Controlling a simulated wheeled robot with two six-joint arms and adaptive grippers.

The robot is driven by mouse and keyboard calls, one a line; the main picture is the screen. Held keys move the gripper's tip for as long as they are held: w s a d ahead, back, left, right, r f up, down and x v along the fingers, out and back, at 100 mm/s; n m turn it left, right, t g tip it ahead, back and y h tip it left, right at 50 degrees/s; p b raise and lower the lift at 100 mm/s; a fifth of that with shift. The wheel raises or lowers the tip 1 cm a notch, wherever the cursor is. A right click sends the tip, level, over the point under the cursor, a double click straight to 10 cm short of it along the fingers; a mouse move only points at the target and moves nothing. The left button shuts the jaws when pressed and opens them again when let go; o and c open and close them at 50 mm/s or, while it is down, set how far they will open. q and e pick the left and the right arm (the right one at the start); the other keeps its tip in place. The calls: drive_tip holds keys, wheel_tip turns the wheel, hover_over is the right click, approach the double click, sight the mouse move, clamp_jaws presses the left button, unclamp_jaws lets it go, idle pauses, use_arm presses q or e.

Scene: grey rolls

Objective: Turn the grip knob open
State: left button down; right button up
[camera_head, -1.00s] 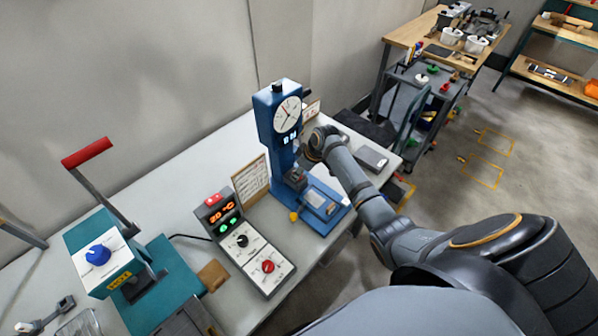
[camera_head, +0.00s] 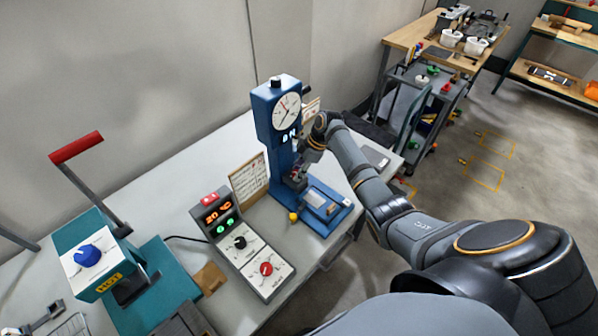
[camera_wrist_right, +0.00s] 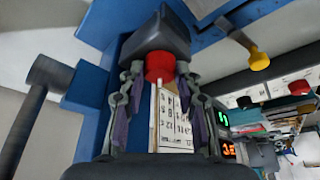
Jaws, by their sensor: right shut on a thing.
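The blue bench tester (camera_head: 262,108) with a round white dial stands at the table's back right. In the right wrist view, a red knob (camera_wrist_right: 160,66) sits against a dark grey block (camera_wrist_right: 155,40) on the blue machine. My right gripper (camera_wrist_right: 160,80) is shut on the red knob, one finger at each side. In the head view, my right gripper (camera_head: 299,176) is small and close to the tester's column; the knob cannot be made out there. My left gripper is not in view.
A yellow knob (camera_head: 293,217) sits at the tester's base. A control box (camera_head: 262,272) with displays and knobs stands left of it. A teal press with a red lever (camera_head: 77,147) is farther left. A paper card (camera_head: 248,181) stands behind the control box.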

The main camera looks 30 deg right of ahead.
idle(0.4)
drive_tip(key=o, duration=1.1)
drive_tip(key=shift+o, duration=0.2)
drive_tip(key=shift+r, duration=0.1)
drive_tip(key=v, duration=1.2)
drive_tip(key=shift+a, duration=0.1)
